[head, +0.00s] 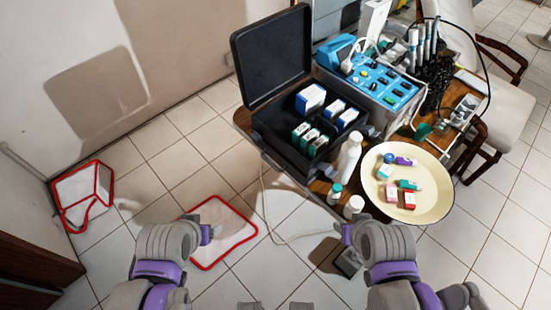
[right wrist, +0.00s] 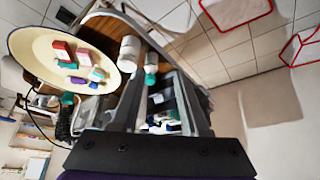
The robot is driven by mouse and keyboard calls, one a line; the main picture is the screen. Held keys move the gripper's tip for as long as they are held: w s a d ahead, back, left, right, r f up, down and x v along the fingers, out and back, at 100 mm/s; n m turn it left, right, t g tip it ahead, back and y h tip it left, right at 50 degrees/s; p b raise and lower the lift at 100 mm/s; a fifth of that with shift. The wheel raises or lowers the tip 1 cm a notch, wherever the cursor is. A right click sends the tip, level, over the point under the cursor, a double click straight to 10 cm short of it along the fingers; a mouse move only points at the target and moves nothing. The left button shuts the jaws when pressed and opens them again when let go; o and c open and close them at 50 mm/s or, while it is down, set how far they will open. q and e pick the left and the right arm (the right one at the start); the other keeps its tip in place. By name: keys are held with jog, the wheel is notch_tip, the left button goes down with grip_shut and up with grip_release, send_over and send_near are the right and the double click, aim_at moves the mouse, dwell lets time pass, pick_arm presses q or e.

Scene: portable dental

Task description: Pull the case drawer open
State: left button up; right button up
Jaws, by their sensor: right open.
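The black case (head: 262,138) stands on the wooden table with its lid (head: 272,56) raised. Blue-white and green-white boxes sit inside it. My right gripper (head: 345,232) is in front of the table, below the bottles and apart from the case. In the right wrist view its jaws (right wrist: 162,100) are apart, with part of the case and its boxes seen between them. My left gripper (head: 208,233) is over the floor, left of the table; its jaws are too small to read.
White bottles (head: 348,158) stand at the table's front edge, beside a cream round tray (head: 432,208) holding small boxes. A blue-topped device (head: 385,80) is behind. A cable (head: 265,205) hangs to the floor. Red-edged white items (head: 235,225) lie on the open tiles at left.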

aim_at(270, 163)
jog(key=w+a+f+m+t+y+b, duration=0.2)
jog(key=w+a+f+t+y+b, duration=0.15)
jog(key=w+a+b, duration=0.45)
jog(key=w+a+f+m+t+y+b, duration=0.25)
jog(key=w+a+t+b, duration=0.25)
jog(key=w+a, duration=0.4)
notch_tip(270, 163, down, 12)
jog(key=w+a+m+t+h+b, duration=0.25)
jog(key=m+t+h+b, duration=0.3)
jog(key=m+b, duration=0.5)
pick_arm(q)
notch_tip(270, 163, down, 26)
jog(key=g, duration=0.1)
jog(key=shift+s+p, duration=0.45)
pick_arm(e)
jog(key=shift+m+h, duration=0.45)
jog(key=shift+m, duration=0.35)
jog(key=w, duration=0.3)
jog(key=w+r, duration=0.1)
jog(key=w, duration=0.5)
jog(key=shift+w+r, duration=0.15)
jog(key=shift+w, duration=0.15)
pick_arm(q)
jog(key=shift+f, duration=0.1)
pick_arm(e)
grip_shut()
